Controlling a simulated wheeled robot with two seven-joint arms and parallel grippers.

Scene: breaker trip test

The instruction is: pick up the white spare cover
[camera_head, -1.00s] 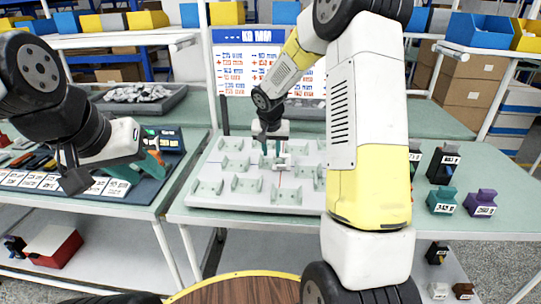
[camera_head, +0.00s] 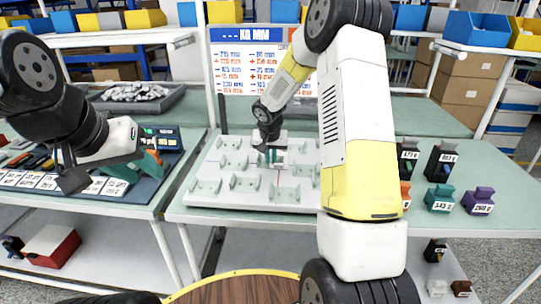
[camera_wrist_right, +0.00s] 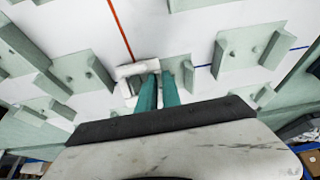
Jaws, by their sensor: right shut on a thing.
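The white spare cover (camera_wrist_right: 134,70) is a small white piece at my right gripper's fingertips in the right wrist view. It sits over the white board (camera_wrist_right: 185,38) with pale green brackets. My right gripper (camera_wrist_right: 158,82) has teal fingers close together, shut on the cover and partly hiding it. In the head view my right gripper (camera_head: 268,156) is low over the middle of the board (camera_head: 215,201), where the cover is hard to make out. My left gripper (camera_head: 122,170) hangs over the left table; its finger gap is unclear.
Pale green brackets (camera_head: 244,183) surround my right gripper on the board. A printed chart (camera_head: 245,70) stands behind it. Several labelled blocks, one teal (camera_head: 440,199) and one purple (camera_head: 478,200), stand on the right. A dark blue tray (camera_head: 148,189) lies under my left gripper.

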